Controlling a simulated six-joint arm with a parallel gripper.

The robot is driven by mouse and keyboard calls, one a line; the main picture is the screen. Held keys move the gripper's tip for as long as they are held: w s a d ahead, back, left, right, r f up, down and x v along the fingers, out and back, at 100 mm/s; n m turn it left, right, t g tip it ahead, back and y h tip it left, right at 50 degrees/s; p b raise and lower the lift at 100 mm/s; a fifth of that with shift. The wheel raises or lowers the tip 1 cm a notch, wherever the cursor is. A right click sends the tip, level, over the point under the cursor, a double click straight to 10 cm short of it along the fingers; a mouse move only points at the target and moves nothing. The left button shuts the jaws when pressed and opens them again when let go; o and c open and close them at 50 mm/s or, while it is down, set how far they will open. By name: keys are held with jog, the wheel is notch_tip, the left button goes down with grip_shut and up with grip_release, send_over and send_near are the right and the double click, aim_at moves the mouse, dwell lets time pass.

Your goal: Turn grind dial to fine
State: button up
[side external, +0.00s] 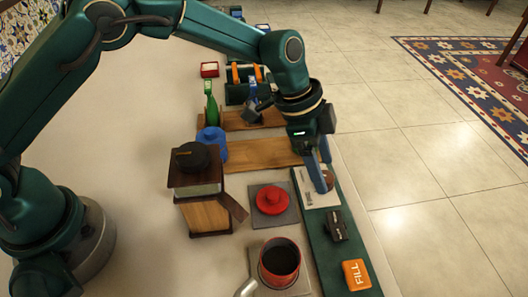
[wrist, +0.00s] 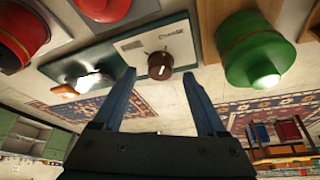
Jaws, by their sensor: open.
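The grind dial is a small round brown knob (wrist: 159,66) with a pale pointer mark, set on a white plate (wrist: 128,48) with dark lettering partly readable at one end. In the side external view the white plate (side external: 310,190) lies on a long green panel (side external: 318,240), and the dial (side external: 329,177) is partly hidden by the fingers. My gripper (wrist: 165,85) has its two blue fingers spread apart, with the dial seen between and beyond their tips. In the side external view my gripper (side external: 322,180) points down at the dial. I cannot tell whether a finger touches it.
A black switch (side external: 337,226) and an orange FILL button (side external: 356,274) sit farther along the panel. A red lid (side external: 271,199), a red pot (side external: 280,262) of dark contents and a wooden box grinder (side external: 205,213) stand to the left. Tiled floor lies right of the table.

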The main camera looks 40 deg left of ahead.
jog(key=shift+d+f, duration=0.25)
jog(key=shift+f, duration=0.4)
jog(key=shift+w, duration=0.1)
grip_shut()
